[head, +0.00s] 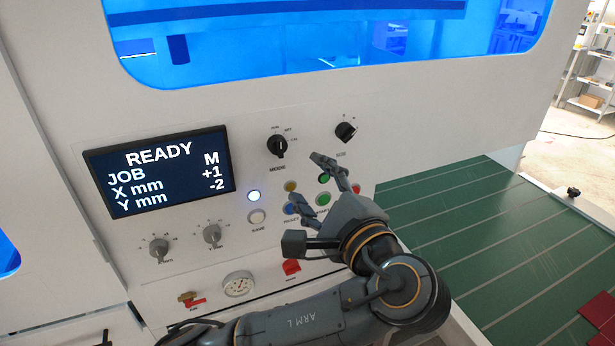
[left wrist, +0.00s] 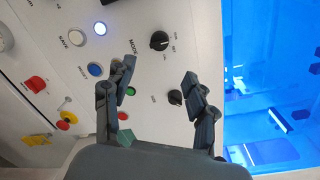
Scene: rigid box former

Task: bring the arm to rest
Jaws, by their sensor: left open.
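My left arm (head: 305,318) comes in from the bottom of the head view and reaches up in front of the machine's control panel. My left gripper (head: 312,183) is open, its two fingers spread and nothing between them. It is over the button rows and hides some of the buttons. In the left wrist view the open fingers (left wrist: 160,82) point at the panel, with the mode knob (left wrist: 159,41) beyond them. I cannot tell whether a fingertip touches the panel. My right gripper is not in view.
The screen (head: 158,170) reads READY, JOB M, X +1, Y -2. A white button (head: 254,196) is lit. Two small knobs (head: 212,235), a gauge (head: 239,284) and a red switch (head: 291,267) lie below. A green conveyor-like surface (head: 480,225) extends right. A blue window (head: 330,40) is above.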

